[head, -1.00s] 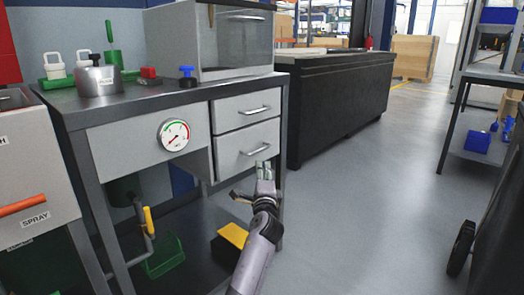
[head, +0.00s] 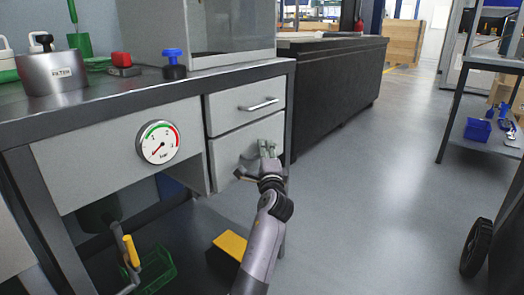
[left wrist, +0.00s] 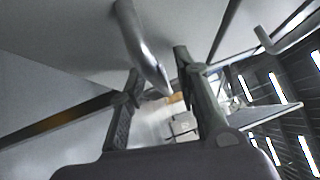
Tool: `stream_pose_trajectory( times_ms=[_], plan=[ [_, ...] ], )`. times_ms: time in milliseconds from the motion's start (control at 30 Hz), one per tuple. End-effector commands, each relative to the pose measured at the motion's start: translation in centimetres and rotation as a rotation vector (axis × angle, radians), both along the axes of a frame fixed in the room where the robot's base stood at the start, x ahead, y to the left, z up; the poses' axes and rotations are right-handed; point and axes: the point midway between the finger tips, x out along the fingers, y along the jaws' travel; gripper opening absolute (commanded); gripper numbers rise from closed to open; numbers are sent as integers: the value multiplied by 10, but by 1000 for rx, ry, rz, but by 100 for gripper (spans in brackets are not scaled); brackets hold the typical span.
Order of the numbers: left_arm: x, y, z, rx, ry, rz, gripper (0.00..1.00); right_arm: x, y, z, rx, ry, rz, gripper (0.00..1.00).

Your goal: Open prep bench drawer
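The grey prep bench (head: 110,115) has two drawers, and both look shut. The upper drawer (head: 228,113) has a bar handle (head: 259,104). The lower drawer (head: 226,152) has its handle mostly hidden behind my left gripper (head: 268,150) in the head view. In the left wrist view, a curved metal handle (left wrist: 140,42) reaches in between the two spread fingers of my left gripper (left wrist: 158,64). The fingers look open, with no clear grip on the handle. My right gripper is not in view.
A pressure gauge (head: 158,142) is on the bench front. A filter pot (head: 52,73), a red block (head: 122,62) and a blue knob (head: 174,62) stand on top. A yellow-topped box (head: 230,244) lies below.

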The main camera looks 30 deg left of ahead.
Motion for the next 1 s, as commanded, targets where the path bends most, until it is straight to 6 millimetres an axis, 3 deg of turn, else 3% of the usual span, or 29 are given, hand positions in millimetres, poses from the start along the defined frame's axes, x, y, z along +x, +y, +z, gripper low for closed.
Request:
stream_pose_trajectory(
  times_ms=[233,667,1000],
  plan=[
    [0,0,0,0,0,0,28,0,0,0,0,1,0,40],
    [0,0,0,0,0,0,0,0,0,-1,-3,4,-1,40],
    [0,0,0,0,1,1,0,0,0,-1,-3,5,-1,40]
  ],
)
